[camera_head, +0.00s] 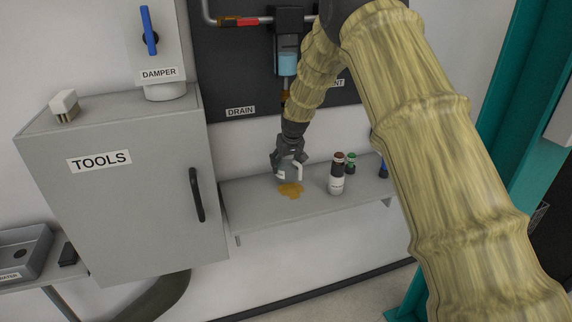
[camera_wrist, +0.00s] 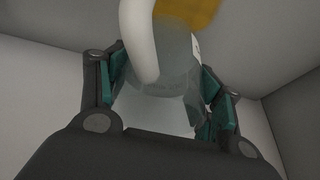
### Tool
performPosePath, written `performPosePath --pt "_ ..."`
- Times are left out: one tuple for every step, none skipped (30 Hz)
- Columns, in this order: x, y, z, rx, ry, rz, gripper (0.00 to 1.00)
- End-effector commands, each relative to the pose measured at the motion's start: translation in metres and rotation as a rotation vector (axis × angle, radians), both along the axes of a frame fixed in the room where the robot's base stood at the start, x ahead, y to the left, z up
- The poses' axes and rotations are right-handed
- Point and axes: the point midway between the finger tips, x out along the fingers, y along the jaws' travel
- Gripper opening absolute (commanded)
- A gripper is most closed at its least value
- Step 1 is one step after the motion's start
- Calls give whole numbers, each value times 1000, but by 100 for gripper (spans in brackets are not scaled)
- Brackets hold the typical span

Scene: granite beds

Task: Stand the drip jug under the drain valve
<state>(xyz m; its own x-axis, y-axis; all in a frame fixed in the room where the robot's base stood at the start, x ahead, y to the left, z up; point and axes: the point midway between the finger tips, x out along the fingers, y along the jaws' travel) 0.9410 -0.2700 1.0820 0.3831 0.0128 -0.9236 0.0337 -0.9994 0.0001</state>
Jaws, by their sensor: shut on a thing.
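My gripper (camera_head: 289,154) is shut on the drip jug (camera_head: 289,172), a greyish translucent vessel with a white handle. In the wrist view the teal finger pads press the sides of the jug (camera_wrist: 178,72), with its white handle (camera_wrist: 138,40) toward the camera. The jug is at the amber puddle (camera_head: 291,190) on the grey shelf; I cannot tell whether its base touches the shelf. My arm partly hides the drain valve's area below the bowl.
On the shelf (camera_head: 255,208), right of the jug, stand a white bottle with a dark cap (camera_head: 336,178), a green-capped one (camera_head: 351,162) and a blue item (camera_head: 383,168). The TOOLS cabinet (camera_head: 120,200) borders the left side. The shelf's front left is clear.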

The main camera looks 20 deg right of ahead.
Motion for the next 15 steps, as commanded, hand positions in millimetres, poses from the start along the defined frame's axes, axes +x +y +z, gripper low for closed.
performPosePath --pt "-1 0 -3 1 3 -1 41" --pt "0 0 -6 0 2 -1 41" --pt "0 0 -10 1 1 -2 41" --pt "0 0 -12 1 1 -2 41" --pt "0 0 -14 1 1 -2 41" --pt "0 0 -15 1 1 -2 41" --pt "0 0 -15 1 0 -2 41" --pt "0 0 -16 0 0 -1 41" --pt "0 0 -16 0 0 -1 41" --pt "0 0 -16 0 0 -1 41" --pt "0 0 -16 0 0 -1 41" --pt "0 0 -16 0 0 -1 41" --pt "0 0 -16 0 0 -1 41" --pt "0 0 -17 0 0 -1 41" --pt "0 0 -18 0 0 -1 41"
